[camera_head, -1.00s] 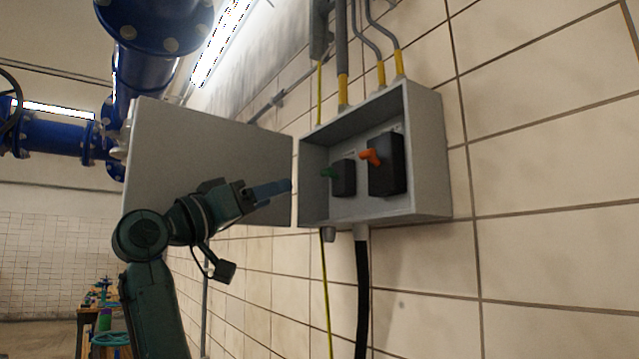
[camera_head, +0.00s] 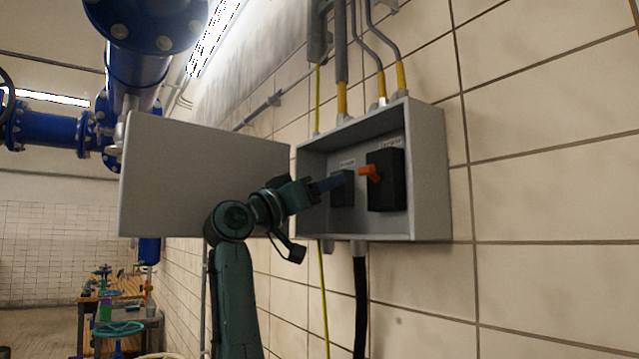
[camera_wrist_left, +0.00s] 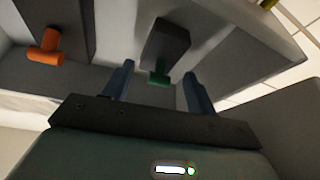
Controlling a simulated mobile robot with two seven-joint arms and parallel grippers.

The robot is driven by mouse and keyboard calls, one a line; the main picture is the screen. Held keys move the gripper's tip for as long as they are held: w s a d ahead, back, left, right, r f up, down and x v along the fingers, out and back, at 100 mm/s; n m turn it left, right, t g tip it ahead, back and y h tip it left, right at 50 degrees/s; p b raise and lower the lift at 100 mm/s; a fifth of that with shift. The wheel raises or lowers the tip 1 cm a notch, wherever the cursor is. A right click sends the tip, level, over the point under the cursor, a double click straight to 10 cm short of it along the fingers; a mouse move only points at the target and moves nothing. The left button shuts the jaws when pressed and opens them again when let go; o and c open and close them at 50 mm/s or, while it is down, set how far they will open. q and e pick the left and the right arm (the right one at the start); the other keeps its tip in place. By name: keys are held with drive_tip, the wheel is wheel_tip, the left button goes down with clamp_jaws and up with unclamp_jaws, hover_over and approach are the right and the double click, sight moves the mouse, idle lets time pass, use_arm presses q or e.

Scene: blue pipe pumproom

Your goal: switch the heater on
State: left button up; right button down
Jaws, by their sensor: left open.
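A grey wall box (camera_head: 430,170) stands with its door (camera_head: 190,180) swung open to the left. Inside are two black switches: a smaller left one (camera_head: 344,197) and a larger right one (camera_head: 391,188) with an orange handle (camera_head: 371,172). Their labels are too small to read. My left gripper (camera_head: 336,182) is open in front of the smaller switch and hides its green handle in the head view. In the left wrist view the green handle (camera_wrist_left: 159,77) shows between the two blue fingers, with gaps on both sides. My right gripper is out of view.
Conduits (camera_head: 342,60) with yellow ends enter the box from above, and a black cable (camera_head: 360,300) hangs below. The open door stands close behind my left arm. Blue pipes (camera_head: 140,60) and a workbench (camera_head: 125,290) are farther left. The tiled wall to the right is clear.

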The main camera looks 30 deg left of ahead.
use_arm(q)
drive_tip(key=shift+c, duration=0.3)
drive_tip(key=c, duration=0.9)
drive_tip(key=shift+a+r+g, duration=0.1)
drive_tip(key=shift+r+g, duration=0.25)
drive_tip(key=shift+g, duration=0.35)
drive_tip(key=shift+r+g+y, duration=0.1)
drive_tip(key=shift+g+y, duration=0.2)
drive_tip(key=shift+g, duration=0.2)
drive_tip(key=o, duration=1)
drive_tip(key=shift+c, duration=0.2)
